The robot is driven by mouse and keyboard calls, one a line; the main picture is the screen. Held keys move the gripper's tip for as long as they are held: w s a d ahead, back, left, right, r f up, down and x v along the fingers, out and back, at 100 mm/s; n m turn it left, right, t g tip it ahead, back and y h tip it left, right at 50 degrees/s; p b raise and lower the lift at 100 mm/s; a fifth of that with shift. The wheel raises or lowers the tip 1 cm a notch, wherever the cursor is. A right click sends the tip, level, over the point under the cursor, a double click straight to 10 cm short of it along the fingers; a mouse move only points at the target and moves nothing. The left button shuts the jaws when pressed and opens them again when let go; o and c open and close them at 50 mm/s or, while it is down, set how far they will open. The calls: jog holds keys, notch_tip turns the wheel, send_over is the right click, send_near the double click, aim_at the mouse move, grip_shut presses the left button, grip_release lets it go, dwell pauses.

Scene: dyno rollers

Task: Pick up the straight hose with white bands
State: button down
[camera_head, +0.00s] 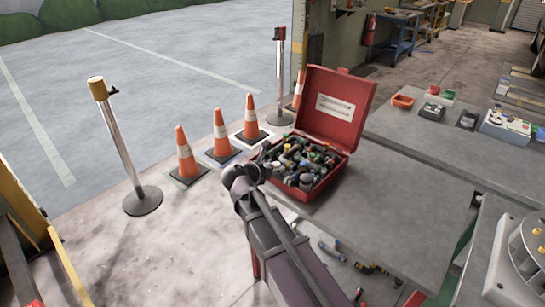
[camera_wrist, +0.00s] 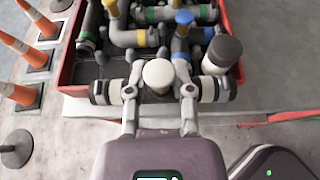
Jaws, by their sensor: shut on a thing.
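My gripper (camera_wrist: 159,90) has one finger on each side of a pale round-ended part (camera_wrist: 158,72) at the near edge of the red box. A dark hose with white bands (camera_wrist: 209,90) runs crosswise at the fingertips, with one white band outside each finger. I cannot tell whether the round-ended part belongs to this hose. My gripper is shut on the banded hose, whose middle is mostly hidden. In the head view my gripper (camera_head: 262,172) is at the left front of the open red box (camera_head: 318,190), and the hose cannot be told apart there.
The box holds several other hoses and fittings, including a green-banded hose (camera_wrist: 86,35) and a black-capped fitting (camera_wrist: 222,50). The grey table (camera_head: 410,225) is clear right of the box. Orange cones (camera_head: 186,155) stand on the floor to the left.

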aim_at(281, 179)
jog(key=s, duration=0.2)
jog(key=s+d, duration=0.1)
jog(key=s, duration=0.3)
jog(key=shift+s+d+r, duration=0.2)
jog(key=shift+d+r, duration=0.1)
